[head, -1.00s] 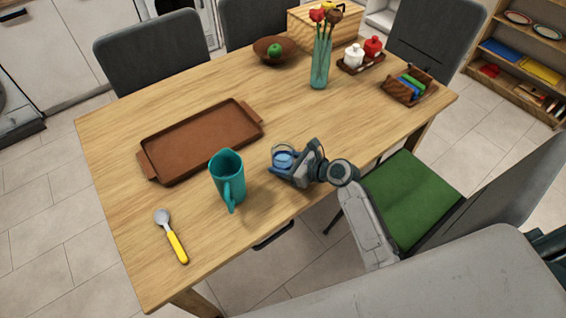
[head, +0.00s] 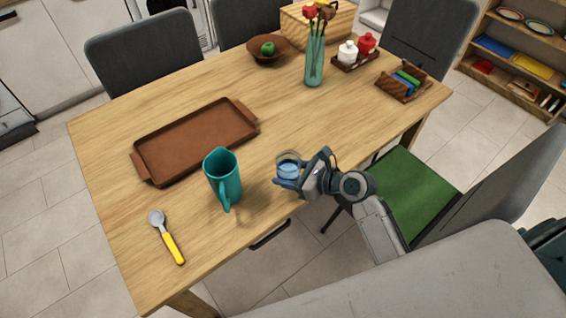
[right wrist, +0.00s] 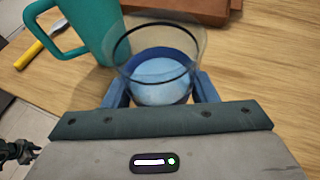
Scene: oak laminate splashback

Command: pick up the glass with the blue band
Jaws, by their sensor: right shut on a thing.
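The glass with the blue band (head: 289,165) is a small clear tumbler, upright near the table's front right edge. It also shows in the right wrist view (right wrist: 158,75), its blue band low on the wall. My right gripper (head: 288,184) is shut on it, with one blue finger on each side of the glass in the right wrist view (right wrist: 160,92). I cannot tell whether the base of the glass touches the table. A dark jointed part at the lower left of the right wrist view looks like my left gripper (right wrist: 18,152); its fingers are unclear.
A teal mug (head: 223,180) stands left of the glass. A brown tray (head: 195,140) lies behind it, and a yellow-handled spoon (head: 167,238) lies front left. A teal vase (head: 314,65), a bowl (head: 268,55) and a caddy (head: 404,88) stand farther back. The table's middle is clear.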

